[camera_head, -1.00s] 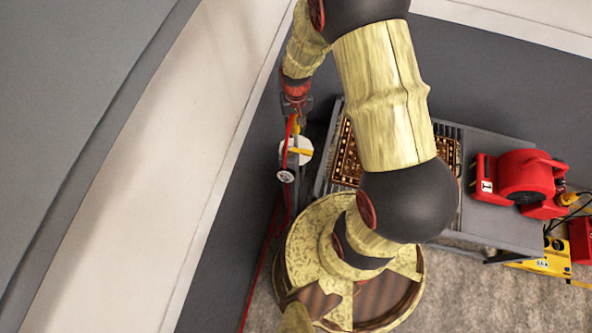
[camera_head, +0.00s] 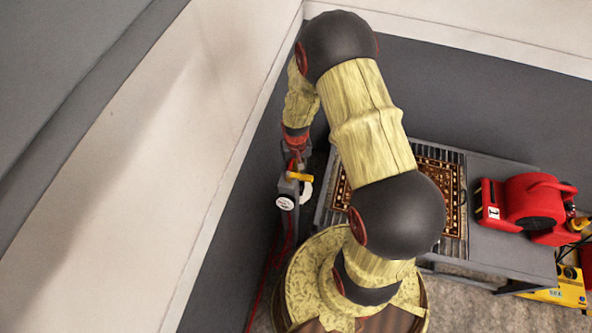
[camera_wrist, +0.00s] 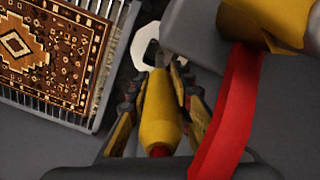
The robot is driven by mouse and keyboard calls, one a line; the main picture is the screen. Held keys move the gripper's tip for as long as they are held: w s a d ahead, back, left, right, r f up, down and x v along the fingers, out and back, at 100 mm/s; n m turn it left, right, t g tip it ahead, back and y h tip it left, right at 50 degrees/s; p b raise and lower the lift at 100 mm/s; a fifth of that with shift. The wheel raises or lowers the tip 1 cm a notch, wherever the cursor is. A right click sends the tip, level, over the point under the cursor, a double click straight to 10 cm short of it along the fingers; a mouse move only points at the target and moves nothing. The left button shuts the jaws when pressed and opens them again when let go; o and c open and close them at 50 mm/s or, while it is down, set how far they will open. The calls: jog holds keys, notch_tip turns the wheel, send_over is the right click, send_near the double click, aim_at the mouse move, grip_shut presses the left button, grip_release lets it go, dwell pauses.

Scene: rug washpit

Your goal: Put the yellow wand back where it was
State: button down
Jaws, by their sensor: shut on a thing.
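The yellow wand (camera_wrist: 158,112) is between the two fingers of my gripper (camera_wrist: 165,95) in the wrist view, and the gripper is shut on it. Its far tip reaches close to a grey fixture (camera_wrist: 197,32) and a white rounded piece (camera_wrist: 150,42); I cannot tell whether it touches either. A red hose (camera_wrist: 230,110) runs just right of my gripper. In the head view my gripper (camera_head: 295,163) is beside the grey stand with a round white label (camera_head: 285,203). A yellow part (camera_head: 301,177) shows there; I cannot tell whether it is the wand.
A patterned rug (camera_wrist: 45,55) lies on a slatted bench right of the stand; the rug (camera_head: 436,178) also shows in the head view. A red blower (camera_head: 535,203) and a yellow machine (camera_head: 568,288) stand farther right. A pale wall (camera_head: 190,130) rises close on the left.

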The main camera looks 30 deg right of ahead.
jog(key=shift+w, duration=0.1)
jog(key=c, duration=1.7)
grip_release()
jog(key=shift+f, duration=0.15)
jog(key=shift+o, duration=0.4)
notch_tip(320, 180, up, 12)
jog(key=p, duration=0.3)
jog(key=s+a+r+n+t, duration=0.1)
jog(key=a+r+n+t, duration=0.2)
jog(key=r, duration=1.7)
jog(key=s+a+r+t, duration=0.1)
jog(key=s+a+r, duration=0.2)
jog(key=s+r, duration=0.4)
jog(key=s+a+r+t, duration=0.1)
jog(key=s+a+r, duration=0.2)
jog(key=s+r, duration=0.4)
jog(key=shift+s+r+n+t, duration=0.3)
jog(key=shift+s+r+t, duration=0.1)
jog(key=shift+r, duration=0.35)
